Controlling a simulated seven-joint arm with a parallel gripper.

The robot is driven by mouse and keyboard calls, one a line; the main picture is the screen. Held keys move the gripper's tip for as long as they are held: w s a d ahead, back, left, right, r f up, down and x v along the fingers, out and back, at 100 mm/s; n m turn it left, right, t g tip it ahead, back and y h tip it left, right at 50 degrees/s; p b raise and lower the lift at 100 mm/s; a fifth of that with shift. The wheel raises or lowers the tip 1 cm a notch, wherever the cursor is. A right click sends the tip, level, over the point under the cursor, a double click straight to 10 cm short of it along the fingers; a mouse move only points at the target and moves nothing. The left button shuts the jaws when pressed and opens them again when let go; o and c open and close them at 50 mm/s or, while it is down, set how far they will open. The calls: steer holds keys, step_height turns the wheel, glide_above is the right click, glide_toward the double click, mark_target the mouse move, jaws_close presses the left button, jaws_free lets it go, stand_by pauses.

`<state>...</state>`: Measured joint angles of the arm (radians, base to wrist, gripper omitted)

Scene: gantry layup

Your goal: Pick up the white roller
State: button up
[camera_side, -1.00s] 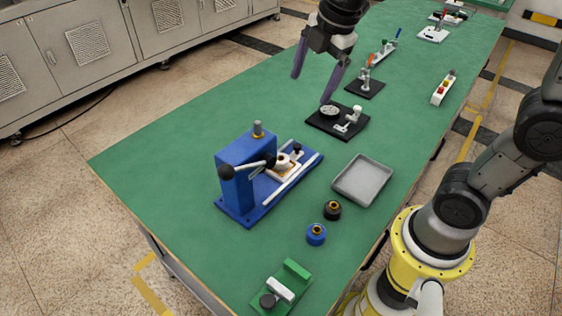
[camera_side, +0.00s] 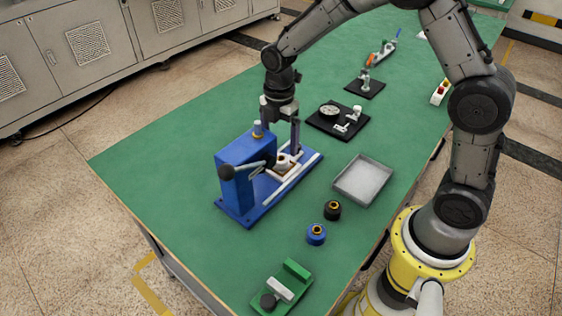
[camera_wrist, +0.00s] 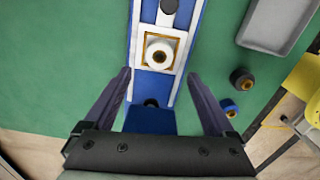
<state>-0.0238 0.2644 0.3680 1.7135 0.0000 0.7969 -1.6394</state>
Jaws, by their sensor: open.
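The white roller (camera_wrist: 159,53) is a short ring with a dark centre hole. It sits in a tan square frame (camera_wrist: 147,66) on the blue press fixture (camera_side: 236,158). In the side view the roller (camera_side: 282,161) is small and partly hidden by my finger and the press lever. My gripper (camera_side: 280,143) is over the fixture, pointing down, with one finger behind the press block. In the wrist view my gripper (camera_wrist: 159,76) is open and empty, its fingers spread either side of the fixture; the roller shows between and just beyond the tips.
The press block and its black-knobbed lever (camera_side: 227,172) stand close to my fingers. A grey tray (camera_side: 362,181), a black ring part (camera_side: 332,210) and a blue ring part (camera_side: 316,234) lie to the right. A black plate with a dial (camera_side: 329,110) is behind. Green table is clear at left.

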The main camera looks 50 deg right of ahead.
mark_target(281, 158)
steer(key=shift+w+d+f, duration=0.1)
steer(key=shift+d+f, duration=0.15)
steer(key=shift+f, duration=1.3)
steer(key=shift+d+f, duration=0.2)
steer(key=shift+f, duration=1.3)
jaws_close()
steer(key=shift+r, duration=0.1)
